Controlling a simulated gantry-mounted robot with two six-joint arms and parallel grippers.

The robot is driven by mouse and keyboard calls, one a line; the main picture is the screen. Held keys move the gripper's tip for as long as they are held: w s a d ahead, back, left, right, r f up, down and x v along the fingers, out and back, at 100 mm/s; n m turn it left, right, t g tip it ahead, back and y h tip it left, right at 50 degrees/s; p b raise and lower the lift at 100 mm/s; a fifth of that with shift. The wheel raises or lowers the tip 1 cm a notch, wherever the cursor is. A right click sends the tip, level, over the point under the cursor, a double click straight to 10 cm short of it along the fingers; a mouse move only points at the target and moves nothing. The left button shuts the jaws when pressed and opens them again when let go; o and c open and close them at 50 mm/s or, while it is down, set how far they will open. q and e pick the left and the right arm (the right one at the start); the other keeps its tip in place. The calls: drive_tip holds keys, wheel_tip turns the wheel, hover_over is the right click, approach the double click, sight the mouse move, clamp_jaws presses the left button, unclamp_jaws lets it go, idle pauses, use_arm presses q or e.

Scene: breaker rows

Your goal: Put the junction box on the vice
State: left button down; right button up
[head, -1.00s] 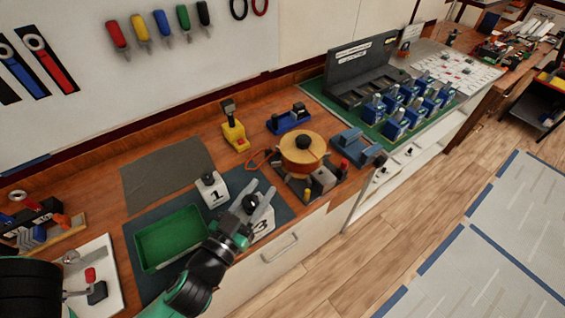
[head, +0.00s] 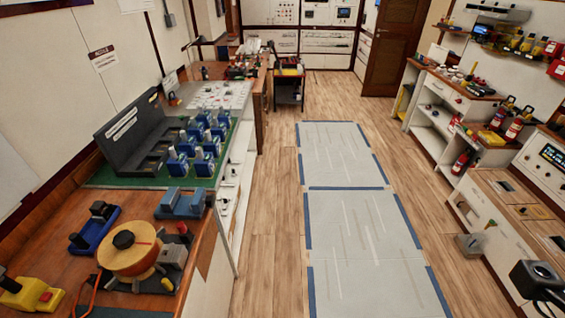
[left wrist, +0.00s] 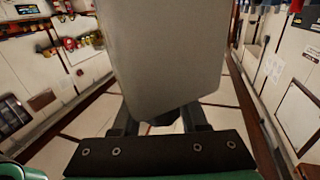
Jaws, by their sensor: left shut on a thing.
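My left gripper (left wrist: 158,118) is shut on a large, plain grey block (left wrist: 168,55) in the left wrist view. The block fills the upper middle of that view, with a dark part low between the fingers; I cannot tell from this side whether it is the junction box. In the head view, a blue-grey thing that looks like the vice (head: 182,203) sits at the front edge of the wooden bench, just short of the green mat. Neither gripper shows in the head view.
A small grey box (head: 470,244) is by the right-hand cabinets. The middle floor is clear.

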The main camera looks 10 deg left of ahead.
use_arm(q)
drive_tip(key=shift+s+d+m+h, duration=0.1)
drive_tip(key=shift+d+m+h, duration=0.2)
drive_tip(key=shift+d+h, duration=0.3)
drive_tip(key=shift+d+r, duration=0.35)
drive_tip(key=shift+r, duration=0.15)
